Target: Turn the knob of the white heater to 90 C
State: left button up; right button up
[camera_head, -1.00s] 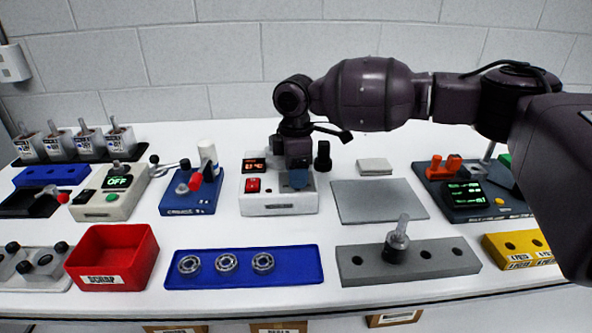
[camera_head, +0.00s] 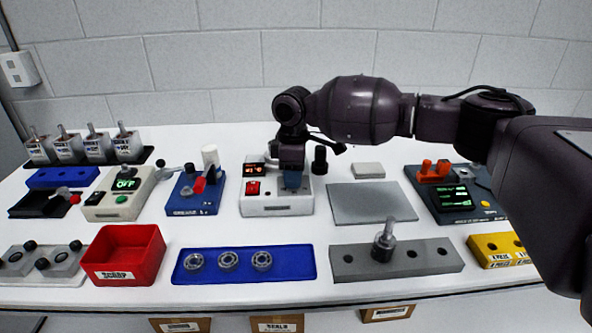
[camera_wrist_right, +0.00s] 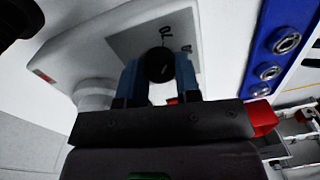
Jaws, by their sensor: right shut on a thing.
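The white heater (camera_head: 277,207) stands in the middle of the table in the head view. It has a red switch and a small display with orange digits at its left, too small to read surely. My right gripper (camera_head: 292,180) points down over the heater's right part and covers the knob there. In the right wrist view the round black knob (camera_wrist_right: 159,64) sits between the two blue fingers of my right gripper (camera_wrist_right: 158,80), which are shut on it. A dial plate (camera_wrist_right: 150,40) with dark marks surrounds the knob. My left gripper is not in view.
A blue tray (camera_head: 295,272) with several bearings lies in front of the heater. A grey plate (camera_head: 372,203) lies to its right, a blue press (camera_head: 190,207) to its left. A dark upright post (camera_head: 320,160) stands behind the heater. A red bin (camera_head: 150,255) is front left.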

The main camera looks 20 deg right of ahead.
jog(key=m+p, duration=0.2)
jog(key=p, duration=0.1)
jog(key=shift+s+r+m, duration=0.1)
jog(key=shift+r+m, duration=0.2)
jog(key=shift+r, duration=0.1)
jog(key=m+p, duration=0.3)
jog(key=p, duration=0.1)
jog(key=shift+f, duration=0.15)
jog(key=m+p, duration=0.2)
jog(key=shift+f+m+p, duration=0.2)
jog(key=shift+m+p, duration=0.2)
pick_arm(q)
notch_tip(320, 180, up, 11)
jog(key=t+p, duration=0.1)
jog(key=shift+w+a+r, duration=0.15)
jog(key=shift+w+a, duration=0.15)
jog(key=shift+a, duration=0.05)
pick_arm(e)
jog(key=shift+f+m, duration=0.2)
jog(key=shift+m, duration=0.4)
jog(key=o, duration=0.8)
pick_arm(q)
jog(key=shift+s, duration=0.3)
pick_arm(e)
jog(key=shift+o, duration=0.6)
jog(key=shift+r, duration=0.1)
